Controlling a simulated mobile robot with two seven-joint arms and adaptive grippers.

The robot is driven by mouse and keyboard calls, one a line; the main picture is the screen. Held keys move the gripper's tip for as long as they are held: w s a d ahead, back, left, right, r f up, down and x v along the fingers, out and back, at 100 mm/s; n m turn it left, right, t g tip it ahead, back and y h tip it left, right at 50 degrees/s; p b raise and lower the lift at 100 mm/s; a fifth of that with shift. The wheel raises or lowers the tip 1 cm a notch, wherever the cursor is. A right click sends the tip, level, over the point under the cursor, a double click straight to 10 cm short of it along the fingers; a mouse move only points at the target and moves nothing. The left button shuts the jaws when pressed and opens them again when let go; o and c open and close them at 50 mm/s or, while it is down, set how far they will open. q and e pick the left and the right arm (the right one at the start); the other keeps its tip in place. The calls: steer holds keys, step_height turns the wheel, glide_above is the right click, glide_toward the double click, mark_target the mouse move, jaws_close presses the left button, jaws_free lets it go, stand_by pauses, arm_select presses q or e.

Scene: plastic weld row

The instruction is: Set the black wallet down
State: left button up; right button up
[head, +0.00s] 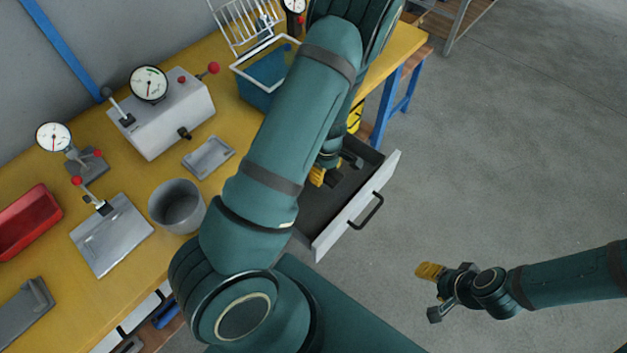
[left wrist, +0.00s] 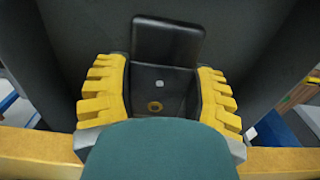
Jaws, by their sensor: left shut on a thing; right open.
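The black wallet (left wrist: 167,40) shows in the left wrist view as a dark flat rectangle at the far end of my left gripper. My left gripper (left wrist: 163,88) is shut on it, with a yellow finger pad on each side. In the head view my left gripper (head: 318,176) is over the open drawer (head: 352,217), largely hidden by my own arm, and I cannot make out the wallet there. Whether the wallet touches the drawer floor cannot be told. My right gripper (head: 431,293) is open and empty above the grey floor, right of the drawer.
The yellow bench (head: 150,190) carries a grey cup (head: 177,206), a small metal tray (head: 208,157), gauge devices (head: 160,112), a red bin (head: 28,222) and a blue-green basket (head: 263,92). The drawer sticks out from the bench's right side.

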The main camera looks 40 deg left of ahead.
mark_target(325, 189)
arm_select(q)
step_height(325, 189, down, 8)
steer(key=shift+f+b, duration=0.1)
steer(key=shift+b, duration=1.1)
steer(key=shift+f, duration=0.1)
steer(key=o, duration=1.1)
steer(key=shift+o, duration=0.2)
step_height(325, 189, up, 12)
steer(key=p, duration=0.4)
steer(key=shift+f, duration=0.25)
steer(key=shift+r, duration=0.45)
